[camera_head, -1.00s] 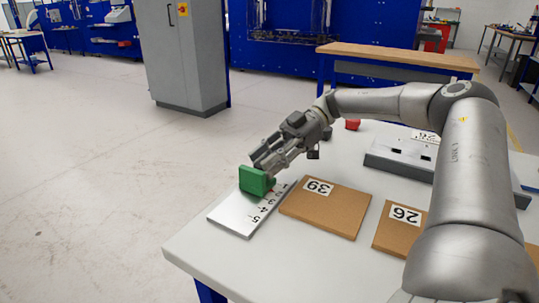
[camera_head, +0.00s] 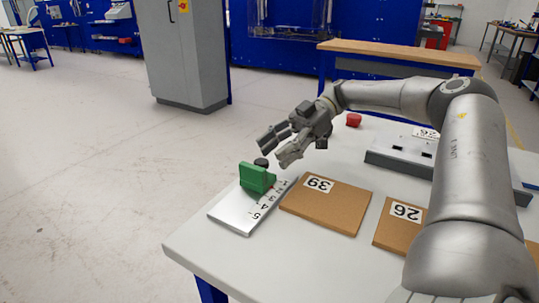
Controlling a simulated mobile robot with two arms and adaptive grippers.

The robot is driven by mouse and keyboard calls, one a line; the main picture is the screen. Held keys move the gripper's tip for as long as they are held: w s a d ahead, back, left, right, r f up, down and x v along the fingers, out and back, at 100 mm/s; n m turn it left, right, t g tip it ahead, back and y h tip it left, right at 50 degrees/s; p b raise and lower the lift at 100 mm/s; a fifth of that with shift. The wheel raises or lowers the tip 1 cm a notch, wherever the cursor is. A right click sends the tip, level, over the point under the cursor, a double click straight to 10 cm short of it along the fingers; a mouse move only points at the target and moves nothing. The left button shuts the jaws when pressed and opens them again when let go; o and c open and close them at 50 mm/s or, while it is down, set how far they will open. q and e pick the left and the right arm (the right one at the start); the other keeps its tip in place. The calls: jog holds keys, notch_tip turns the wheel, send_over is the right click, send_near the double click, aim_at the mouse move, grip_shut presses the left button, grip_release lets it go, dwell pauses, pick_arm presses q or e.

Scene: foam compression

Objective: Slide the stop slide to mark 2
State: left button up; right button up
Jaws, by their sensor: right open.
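The green stop slide (camera_head: 253,178) sits upright on a silver plate (camera_head: 237,215) with printed marks, at the table's left corner. The digits 5, 4 and 3 run from the near end towards the far end, with smaller marks beside the slide. The slide is near the far, low-number end; I cannot tell exactly which mark it lines up with. A dark round knob (camera_head: 261,163) shows just behind it. My right gripper (camera_head: 272,155) is open and empty, above and behind the slide, apart from it. My left gripper is not in view.
Brown boards labelled 39 (camera_head: 325,208) and 26 (camera_head: 398,226) lie right of the plate. A grey fixture (camera_head: 385,158) and a red object (camera_head: 353,120) stand farther back. The table's left edge is close to the plate.

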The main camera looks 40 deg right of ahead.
jog(key=shift+v, duration=2.4)
